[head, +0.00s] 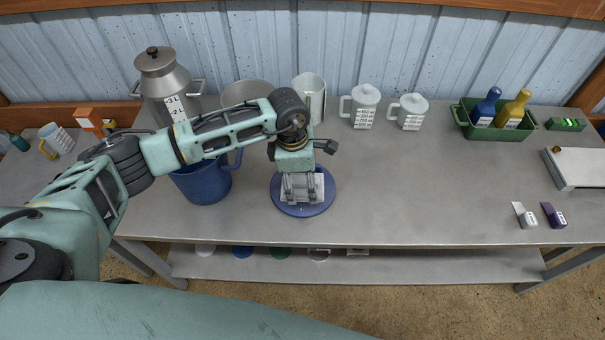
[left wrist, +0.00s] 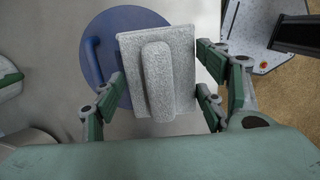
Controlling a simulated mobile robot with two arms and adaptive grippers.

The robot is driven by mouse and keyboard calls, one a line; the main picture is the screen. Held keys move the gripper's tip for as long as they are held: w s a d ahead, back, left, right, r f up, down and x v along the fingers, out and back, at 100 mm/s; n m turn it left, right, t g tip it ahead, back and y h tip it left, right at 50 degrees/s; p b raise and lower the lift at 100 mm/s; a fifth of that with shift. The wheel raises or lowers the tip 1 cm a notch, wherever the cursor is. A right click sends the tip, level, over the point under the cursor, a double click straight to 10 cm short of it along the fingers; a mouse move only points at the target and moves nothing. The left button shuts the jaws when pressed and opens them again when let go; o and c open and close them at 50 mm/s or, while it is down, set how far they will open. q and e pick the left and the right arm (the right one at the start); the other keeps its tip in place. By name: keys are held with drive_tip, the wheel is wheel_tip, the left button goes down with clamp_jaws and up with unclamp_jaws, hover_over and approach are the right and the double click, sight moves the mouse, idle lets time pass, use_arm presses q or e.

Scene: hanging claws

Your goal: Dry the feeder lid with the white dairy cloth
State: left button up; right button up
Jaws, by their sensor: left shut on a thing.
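The feeder lid (head: 326,203) is a round blue disc lying flat on the grey table. In the left wrist view the lid (left wrist: 105,38) shows a curved blue handle at its left side. The white dairy cloth (left wrist: 185,70) is a pale, speckled rectangular pad with a raised ridge along its middle. It lies over the lid and hides much of it; it also shows in the head view (head: 316,185). My left gripper (head: 300,193) points down over the lid and is shut on the cloth. My right gripper is not in view.
A blue bucket (head: 205,185) stands close left of the lid, under my left arm. A metal milk can (head: 165,80) and white measuring jugs (head: 365,106) stand behind. A green crate (head: 490,130) holds two bottles at right.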

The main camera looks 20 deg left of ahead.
use_arm(q)
drive_tip(key=shift+f+b, duration=0.3)
drive_tip(key=shift+f, duration=0.2)
drive_tip(key=shift+f+b, duration=0.95)
drive_tip(key=shift+f, duration=0.65)
drive_tip(key=shift+f+b, duration=1.2)
drive_tip(key=shift+f, duration=0.3)
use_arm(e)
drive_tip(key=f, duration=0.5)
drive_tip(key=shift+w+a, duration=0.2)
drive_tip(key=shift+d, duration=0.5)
use_arm(q)
drive_tip(key=shift+f+b, duration=0.35)
drive_tip(key=shift+b, duration=0.05)
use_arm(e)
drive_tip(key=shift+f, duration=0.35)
